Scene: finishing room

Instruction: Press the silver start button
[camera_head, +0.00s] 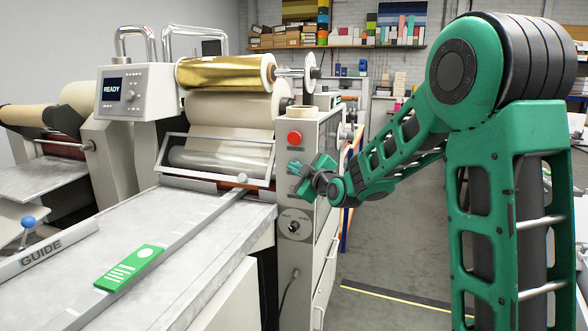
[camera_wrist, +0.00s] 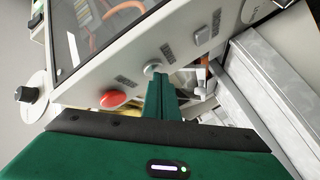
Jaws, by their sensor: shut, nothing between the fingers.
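The silver start button (camera_wrist: 153,70) is a round metal button on the machine's pale control panel (camera_wrist: 130,72), between a red button and a square pale button. In the wrist view, my gripper (camera_wrist: 160,82) is shut and empty, with its green fingertips right at the silver button's lower edge. I cannot tell whether they touch it. In the head view, my gripper (camera_head: 303,176) is in front of the panel, below the red button (camera_head: 294,138), and the silver button is hidden behind it.
The red button (camera_wrist: 113,99) is close to the left of my fingers. A rotary knob (camera_head: 294,227) is lower on the panel. A gold foil roll (camera_head: 225,73) sits above. A green card (camera_head: 130,268) lies on the feed table. The floor to the right is clear.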

